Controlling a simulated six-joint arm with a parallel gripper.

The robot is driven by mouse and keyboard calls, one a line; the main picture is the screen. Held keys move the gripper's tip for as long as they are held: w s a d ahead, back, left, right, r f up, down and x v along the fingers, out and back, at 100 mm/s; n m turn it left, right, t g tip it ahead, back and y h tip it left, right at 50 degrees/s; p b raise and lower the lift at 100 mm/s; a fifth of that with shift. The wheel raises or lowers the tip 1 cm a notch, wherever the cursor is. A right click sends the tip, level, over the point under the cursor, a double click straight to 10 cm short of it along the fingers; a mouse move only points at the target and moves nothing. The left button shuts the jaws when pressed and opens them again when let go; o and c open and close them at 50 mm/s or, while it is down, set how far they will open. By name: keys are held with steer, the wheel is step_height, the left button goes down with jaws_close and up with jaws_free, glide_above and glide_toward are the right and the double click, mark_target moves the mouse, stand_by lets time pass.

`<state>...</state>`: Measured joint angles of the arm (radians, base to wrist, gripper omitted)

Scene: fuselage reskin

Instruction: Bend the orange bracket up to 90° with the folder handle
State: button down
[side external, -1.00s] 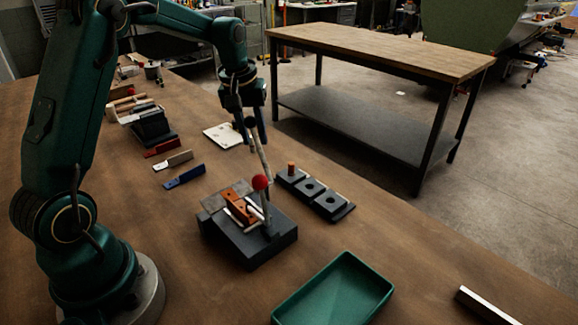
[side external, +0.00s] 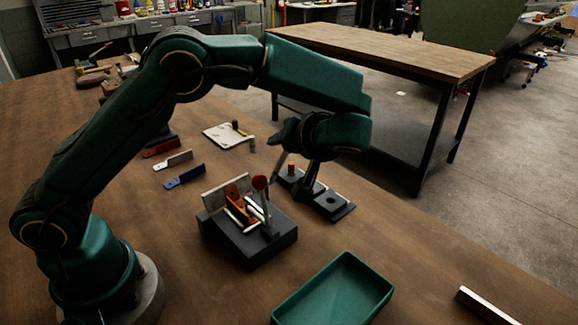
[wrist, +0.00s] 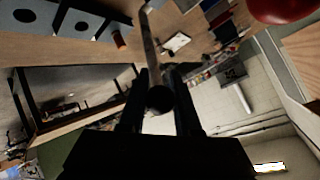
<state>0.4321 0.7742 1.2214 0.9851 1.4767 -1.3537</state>
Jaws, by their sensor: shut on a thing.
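The dark bending folder (side external: 255,243) stands on the bench in the side view, with the orange bracket (side external: 238,207) in it. The bracket's far part looks raised; its exact angle cannot be told. The folder's grey leaf (side external: 213,198) stands tilted up behind it. In the wrist view the handle (wrist: 148,45) runs to a dark round knob (wrist: 158,100) between my fingers. My gripper (wrist: 162,82) is shut on the handle; my wrist partly hides this in the side view.
A dark block with holes and an orange peg (side external: 291,169) lies close behind, under my wrist. A green tray (side external: 335,292) is in front right. Blue (side external: 185,178), grey and red strips lie left.

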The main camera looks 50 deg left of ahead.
steer(key=shift+d+f, duration=0.45)
steer(key=shift+d, duration=0.45)
steer(key=shift+d+f, duration=0.45)
steer(key=shift+d, duration=0.4)
steer(key=c, duration=0.6)
jaws_free()
steer(key=shift+v, duration=2.55)
